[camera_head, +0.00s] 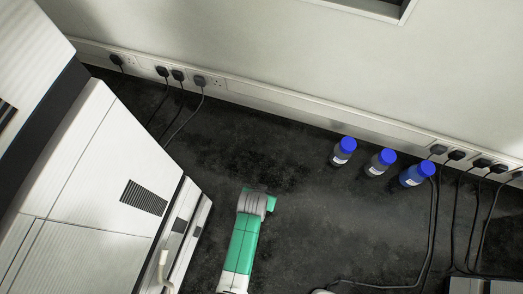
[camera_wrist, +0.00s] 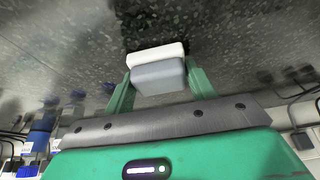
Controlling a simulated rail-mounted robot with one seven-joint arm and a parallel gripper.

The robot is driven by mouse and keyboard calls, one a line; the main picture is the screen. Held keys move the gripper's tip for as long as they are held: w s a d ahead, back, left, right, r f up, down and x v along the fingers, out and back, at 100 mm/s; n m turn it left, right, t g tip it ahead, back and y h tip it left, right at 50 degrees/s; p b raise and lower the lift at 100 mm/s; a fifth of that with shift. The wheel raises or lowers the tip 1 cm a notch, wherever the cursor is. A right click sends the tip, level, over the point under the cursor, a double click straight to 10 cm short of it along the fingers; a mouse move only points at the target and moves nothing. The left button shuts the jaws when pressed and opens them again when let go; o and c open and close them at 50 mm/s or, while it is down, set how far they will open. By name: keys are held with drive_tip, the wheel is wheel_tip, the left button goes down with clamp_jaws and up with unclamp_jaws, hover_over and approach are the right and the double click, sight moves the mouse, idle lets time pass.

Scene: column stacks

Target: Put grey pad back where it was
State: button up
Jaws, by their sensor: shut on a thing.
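In the wrist view my gripper (camera_wrist: 160,82) has its two green fingers on either side of a grey pad (camera_wrist: 158,76), shut on it. A white block or layer (camera_wrist: 156,53) lies directly against the pad's far side; I cannot tell whether the two are joined or only touching. A dark patch, perhaps shadow, lies just past the white part. In the head view my green and grey arm reaches over the dark counter, and the pad is hidden there. The spot where the pad was before cannot be told from these frames.
Three blue-capped bottles (camera_head: 382,162) stand along the back right of the dark speckled counter (camera_head: 300,225). A large white machine (camera_head: 110,190) fills the left. Black plugs and cables run along the wall. The counter between machine and bottles is mostly clear.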

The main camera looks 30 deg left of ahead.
drive_tip(key=shift+w, duration=0.1)
drive_tip(key=shift+f, duration=0.2)
drive_tip(key=o, duration=1)
drive_tip(key=shift+r, duration=0.35)
drive_tip(key=p+v, duration=0.3)
drive_tip(key=v, duration=0.9)
drive_tip(key=shift+f, duration=0.1)
